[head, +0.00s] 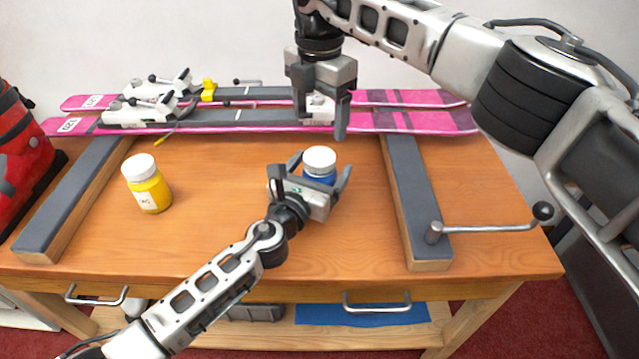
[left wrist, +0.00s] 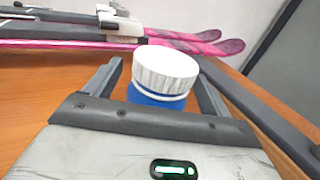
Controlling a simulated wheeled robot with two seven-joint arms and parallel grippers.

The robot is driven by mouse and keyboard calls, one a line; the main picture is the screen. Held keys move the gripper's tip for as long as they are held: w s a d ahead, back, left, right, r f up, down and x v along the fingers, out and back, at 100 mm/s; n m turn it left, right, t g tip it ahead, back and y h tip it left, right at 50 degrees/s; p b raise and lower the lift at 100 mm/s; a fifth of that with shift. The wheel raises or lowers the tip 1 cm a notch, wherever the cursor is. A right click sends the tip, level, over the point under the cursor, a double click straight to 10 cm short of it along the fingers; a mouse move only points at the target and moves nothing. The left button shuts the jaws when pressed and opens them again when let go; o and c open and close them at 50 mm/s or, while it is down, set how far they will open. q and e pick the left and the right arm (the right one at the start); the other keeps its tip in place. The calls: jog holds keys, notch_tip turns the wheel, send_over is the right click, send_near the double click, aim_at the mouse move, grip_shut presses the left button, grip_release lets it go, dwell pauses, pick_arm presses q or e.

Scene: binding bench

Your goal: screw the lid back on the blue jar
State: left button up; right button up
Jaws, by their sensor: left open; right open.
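The blue jar (head: 317,174) stands upright on the bench near the middle. A white lid (head: 320,158) sits on top of it; I cannot tell how tightly. In the left wrist view the white lid (left wrist: 166,70) is ribbed and the blue jar (left wrist: 155,98) shows below it, between the fingers. My left gripper (head: 318,180) is open, with one finger on each side of the jar. It hides the jar's lower part in both views. My right gripper (head: 320,118) is open and empty, pointing down above and behind the jar.
A yellow jar (head: 152,194) with a white lid stands to the left. Pink skis (head: 415,121) lie across the back on two grey-topped supports (head: 408,190). A crank handle (head: 490,227) sticks out at the right. A red boot (head: 22,150) is at the left edge.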

pick_arm(q)
grip_shut()
pick_arm(e)
jog(key=n, duration=1.4)
jog(key=shift+n, duration=0.3)
jog(key=n, duration=0.4)
jog(key=shift+n, duration=0.3)
jog(key=n, duration=1.7)
pick_arm(q)
jog(key=shift+f, duration=0.1)
pick_arm(e)
jog(key=n, duration=0.8)
jog(key=shift+n, duration=0.4)
